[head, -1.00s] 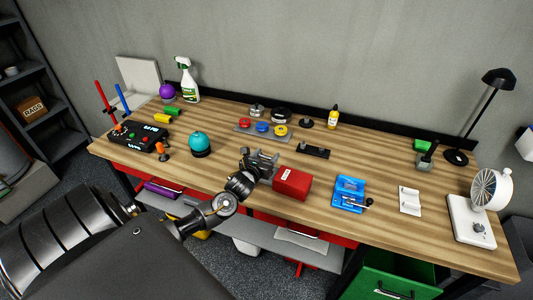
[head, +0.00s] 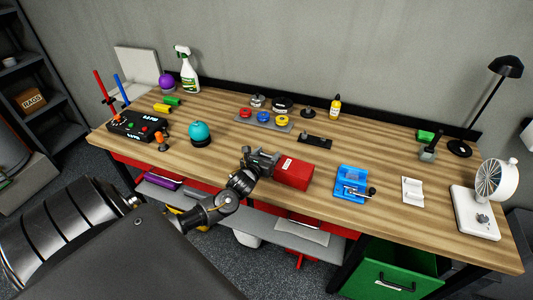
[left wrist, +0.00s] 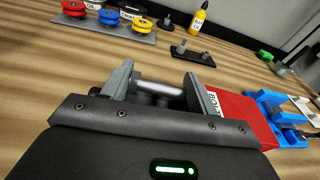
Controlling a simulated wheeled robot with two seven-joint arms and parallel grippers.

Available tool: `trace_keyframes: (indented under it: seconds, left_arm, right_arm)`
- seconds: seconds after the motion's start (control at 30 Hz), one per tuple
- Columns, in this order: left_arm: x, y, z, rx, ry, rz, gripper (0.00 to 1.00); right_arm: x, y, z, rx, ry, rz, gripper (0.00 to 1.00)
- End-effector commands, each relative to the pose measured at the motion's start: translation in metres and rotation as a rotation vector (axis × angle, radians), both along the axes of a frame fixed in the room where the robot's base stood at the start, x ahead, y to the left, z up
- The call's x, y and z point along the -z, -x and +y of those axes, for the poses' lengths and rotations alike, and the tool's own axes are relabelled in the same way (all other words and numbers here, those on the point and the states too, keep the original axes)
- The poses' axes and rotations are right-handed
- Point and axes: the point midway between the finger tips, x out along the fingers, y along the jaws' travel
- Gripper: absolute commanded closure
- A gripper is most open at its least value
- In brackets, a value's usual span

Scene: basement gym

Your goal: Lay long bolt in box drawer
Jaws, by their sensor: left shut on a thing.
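A red box (head: 293,174) with a white label sits at the front middle of the workbench; it also shows in the left wrist view (left wrist: 240,118). No open drawer can be made out on it. My left gripper (head: 262,160) is just left of the box, low over the bench's front part. In the left wrist view its jaws (left wrist: 162,92) are shut on a grey metal rod, which looks like the long bolt (left wrist: 158,87). Its lower part is hidden by the gripper body. The right finger is close beside the box; contact cannot be told. My right gripper is out of view.
A black plate with pegs (head: 314,141) lies behind the box. A blue vise-like fixture (head: 350,184) and a white plate (head: 413,191) stand to its right. A teal ball (head: 200,132) stands left on the bench (head: 232,165). An open green drawer (head: 392,270) is below.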

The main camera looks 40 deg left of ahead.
Motion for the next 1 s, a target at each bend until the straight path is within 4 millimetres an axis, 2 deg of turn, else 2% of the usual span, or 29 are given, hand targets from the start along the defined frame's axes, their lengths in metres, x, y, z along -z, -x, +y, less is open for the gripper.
trace_keyframes:
  seconds: [0.37, 0.77, 0.8, 1.0]
  left_arm:
    - [0.0, 0.0, 0.0, 0.0, 0.0, -0.001, 0.66]
    - [0.011, 0.0, 0.0, 0.001, 0.0, -0.001, 0.66]
    - [0.011, 0.0, 0.0, 0.001, 0.0, -0.001, 0.4]
    - [0.01, 0.0, 0.0, 0.001, 0.0, -0.001, 0.16]
  right_arm:
    - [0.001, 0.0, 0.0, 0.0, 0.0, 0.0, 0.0]
    - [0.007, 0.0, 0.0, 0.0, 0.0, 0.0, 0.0]
    - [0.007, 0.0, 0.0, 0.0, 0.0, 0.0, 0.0]
    - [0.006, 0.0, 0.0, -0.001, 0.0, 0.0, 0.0]
